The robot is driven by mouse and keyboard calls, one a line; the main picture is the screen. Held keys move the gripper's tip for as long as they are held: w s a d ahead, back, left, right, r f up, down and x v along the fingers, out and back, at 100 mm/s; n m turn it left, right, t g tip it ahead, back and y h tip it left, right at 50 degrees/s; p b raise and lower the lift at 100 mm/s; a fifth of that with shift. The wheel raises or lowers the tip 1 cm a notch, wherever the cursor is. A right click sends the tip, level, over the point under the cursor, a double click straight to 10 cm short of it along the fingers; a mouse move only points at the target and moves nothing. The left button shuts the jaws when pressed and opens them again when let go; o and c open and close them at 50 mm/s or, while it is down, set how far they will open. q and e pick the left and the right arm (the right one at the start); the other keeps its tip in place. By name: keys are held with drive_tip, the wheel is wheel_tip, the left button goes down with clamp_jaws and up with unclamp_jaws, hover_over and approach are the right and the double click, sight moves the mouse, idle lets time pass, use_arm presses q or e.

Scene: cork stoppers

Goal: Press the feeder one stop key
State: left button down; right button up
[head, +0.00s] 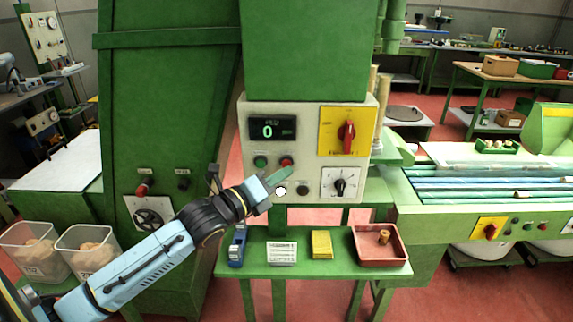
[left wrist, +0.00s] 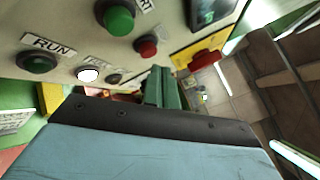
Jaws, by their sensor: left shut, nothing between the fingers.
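A pale control panel (head: 245,180) on the green machine carries a display reading 0, a green key (head: 260,161) and a red key (head: 286,161). In the left wrist view these are the green key (left wrist: 116,16) and the red key (left wrist: 147,47); the small labels in the head view are unreadable. My left gripper (head: 288,173) is shut and empty, its green fingers just below the red key in the head picture. The fingers also show in the left wrist view (left wrist: 165,85), below and right of the red key. I cannot tell whether they touch the panel. My right gripper is out of view.
A green shelf below holds a red tray (head: 405,260).

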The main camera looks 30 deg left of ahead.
use_arm(q)
drive_tip(key=shift+s+d+p, duration=0.3)
drive_tip(key=shift+s+d, duration=0.15)
drive_tip(key=shift+s, duration=0.25)
drive_tip(key=shift+s+d+p, duration=0.35)
drive_tip(key=shift+s+d, duration=0.1)
drive_tip(key=shift+s, duration=0.3)
drive_tip(key=shift+s+d+p, duration=0.3)
drive_tip(key=shift+s+d, duration=0.15)
drive_tip(key=shift+s, duration=0.25)
